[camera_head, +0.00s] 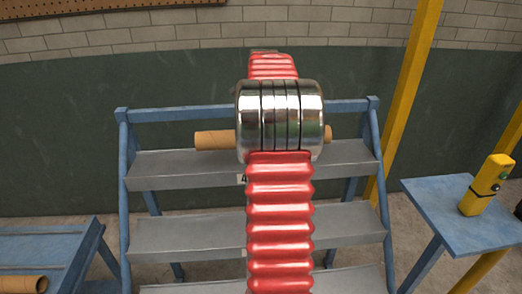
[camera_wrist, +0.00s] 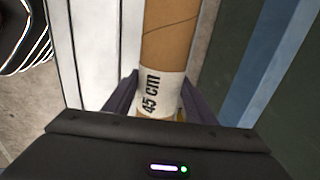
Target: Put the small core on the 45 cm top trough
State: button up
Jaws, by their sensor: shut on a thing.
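A brown cardboard core (camera_head: 214,140) lies crosswise in the head view at the height of the top grey trough (camera_head: 160,170) of the blue rack. Its middle is hidden behind my chrome wrist joint; its right end shows beyond it. I cannot tell whether it touches the trough. In the wrist view the core (camera_wrist: 168,45) runs upward from my gripper (camera_wrist: 158,100), whose dark jaws are shut on it. A white label reading "45 CM" shows around the core at the jaws. A label partly hidden by my arm shows on the top trough's front.
Further grey troughs (camera_head: 190,237) sit below on the rack. Another cardboard core (camera_head: 22,284) lies on a blue table (camera_head: 45,243) at the left. A yellow device (camera_head: 487,186) stands on the right blue table (camera_head: 440,205), near a yellow post (camera_head: 405,90).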

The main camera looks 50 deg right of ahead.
jog(key=shift+f, duration=0.75)
jog(key=shift+f, duration=1.85)
jog(key=o, duration=1.4)
jog(key=shift+f, duration=0.1)
